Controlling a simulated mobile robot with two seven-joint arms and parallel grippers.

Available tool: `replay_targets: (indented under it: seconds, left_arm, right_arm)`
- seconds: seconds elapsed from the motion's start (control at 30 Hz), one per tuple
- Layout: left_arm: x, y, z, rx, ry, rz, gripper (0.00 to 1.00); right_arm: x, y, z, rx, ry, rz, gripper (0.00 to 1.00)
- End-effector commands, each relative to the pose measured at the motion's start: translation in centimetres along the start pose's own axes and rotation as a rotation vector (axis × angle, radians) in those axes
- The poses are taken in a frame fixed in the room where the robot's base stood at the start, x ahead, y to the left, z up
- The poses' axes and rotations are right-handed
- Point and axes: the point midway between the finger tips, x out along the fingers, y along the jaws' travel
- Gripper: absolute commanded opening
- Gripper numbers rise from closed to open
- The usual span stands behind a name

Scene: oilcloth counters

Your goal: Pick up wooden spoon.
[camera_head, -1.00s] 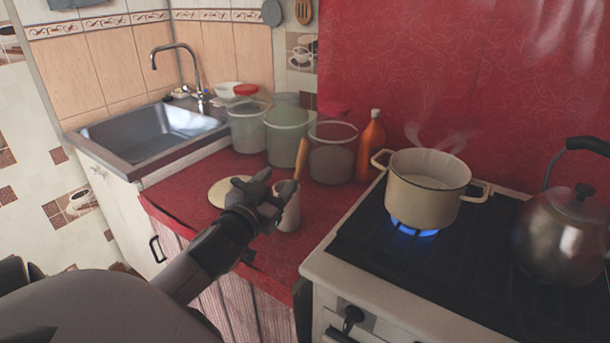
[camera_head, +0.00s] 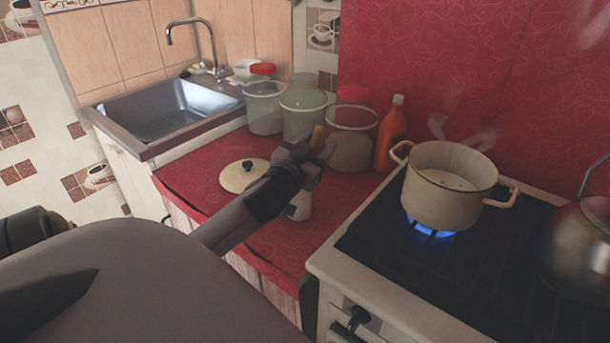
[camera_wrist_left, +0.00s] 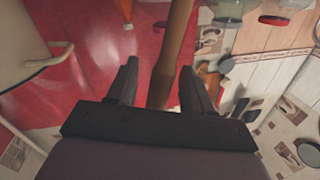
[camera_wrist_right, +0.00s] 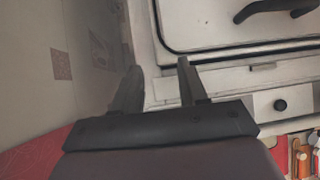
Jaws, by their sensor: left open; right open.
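The wooden spoon (camera_wrist_left: 172,55) shows in the left wrist view as a brown handle running between the two fingers of my left gripper (camera_wrist_left: 160,72). The fingers are open, one on each side of the handle, with gaps showing. In the head view, my left gripper (camera_head: 314,156) is over the counter and hides most of the spoon; a bit of its handle (camera_head: 318,134) shows above the fingers. My right gripper (camera_wrist_right: 160,70) is open and empty, facing the stove's front.
A pot (camera_head: 447,190) steams over a lit blue flame on the stove, with a kettle (camera_head: 580,245) to its right. Jars (camera_head: 303,108) and an orange bottle (camera_head: 390,135) stand behind the gripper. A pale lid (camera_head: 240,177) lies left on the red counter.

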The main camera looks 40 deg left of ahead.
Motion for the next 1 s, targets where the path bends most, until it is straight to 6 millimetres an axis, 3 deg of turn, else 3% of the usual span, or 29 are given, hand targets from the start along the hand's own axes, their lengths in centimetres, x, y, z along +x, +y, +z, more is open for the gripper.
replay_targets:
  seconds: [0.1,0.37,0.47,0.53,0.57,1.0]
  left_arm:
    - [0.91,-0.03,-0.06,0.001,0.001,0.0,0.51]
    - [1.09,0.01,0.03,0.001,0.0,0.001,0.51]
    - [1.08,0.01,0.02,0.001,0.0,0.0,0.25]
    - [1.08,0.0,0.03,0.001,0.0,0.0,0.02]
    - [1.08,0.0,0.03,0.001,0.0,0.0,0.0]
    - [1.09,-0.21,-0.79,0.0,0.002,0.0,0.0]
  right_arm:
    - [-0.05,0.03,-0.14,-0.001,0.001,0.0,0.43]
    - [0.01,0.05,-0.26,-0.001,0.004,0.001,0.43]
    - [0.02,0.06,-0.28,-0.001,0.004,0.001,0.43]
    - [0.02,0.06,-0.28,-0.001,0.004,0.001,0.43]
    - [0.02,0.06,-0.29,-0.001,0.004,0.001,0.43]
    - [-0.1,0.05,-0.47,-0.001,0.005,0.0,0.43]
